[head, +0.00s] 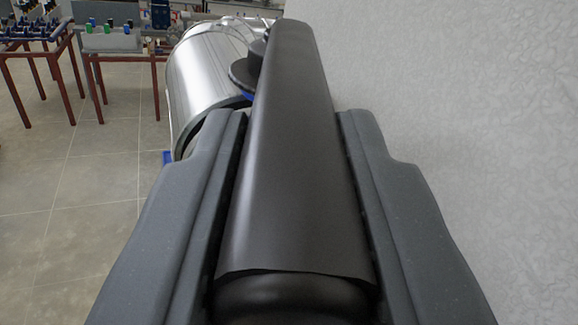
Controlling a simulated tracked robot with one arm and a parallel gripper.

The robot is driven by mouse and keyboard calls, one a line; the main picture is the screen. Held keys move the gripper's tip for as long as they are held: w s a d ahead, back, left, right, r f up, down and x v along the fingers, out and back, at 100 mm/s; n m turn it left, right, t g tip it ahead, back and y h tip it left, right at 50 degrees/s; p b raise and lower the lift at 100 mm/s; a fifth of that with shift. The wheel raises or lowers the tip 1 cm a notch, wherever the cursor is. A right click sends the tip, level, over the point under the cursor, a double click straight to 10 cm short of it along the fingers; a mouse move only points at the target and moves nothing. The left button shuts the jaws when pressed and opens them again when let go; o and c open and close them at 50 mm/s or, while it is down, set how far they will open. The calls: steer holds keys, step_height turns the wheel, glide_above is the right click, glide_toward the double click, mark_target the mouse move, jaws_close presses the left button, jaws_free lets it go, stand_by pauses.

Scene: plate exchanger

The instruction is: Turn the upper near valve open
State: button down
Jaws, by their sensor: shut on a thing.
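My gripper (292,165) fills the lower middle of the head view, with one grey finger on each side. It is shut on a dark grey lever handle (285,110), the valve's handle, which runs from the bottom centre away from me to a rounded far end. At its far left a round black hub (245,75) with a blue part under it shows beside the lever. The valve body below is mostly hidden by the lever and the left finger.
A pale textured wall (460,100) is close on the right. Red-legged tables (100,58) with small parts stand at the far left. The tiled floor (75,200) on the left is clear.

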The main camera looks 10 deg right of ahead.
steer(key=shift+r, duration=0.1)
stand_by(0.4)
steer(key=c, duration=1.2)
jaws_free()
steer(key=shift+c, duration=0.2)
steer(key=shift+d, duration=0.1)
steer(key=shift+s, duration=0.1)
steer(key=s, duration=0.7)
steer(key=shift+s, duration=0.15)
steer(key=shift+c, duration=0.3)
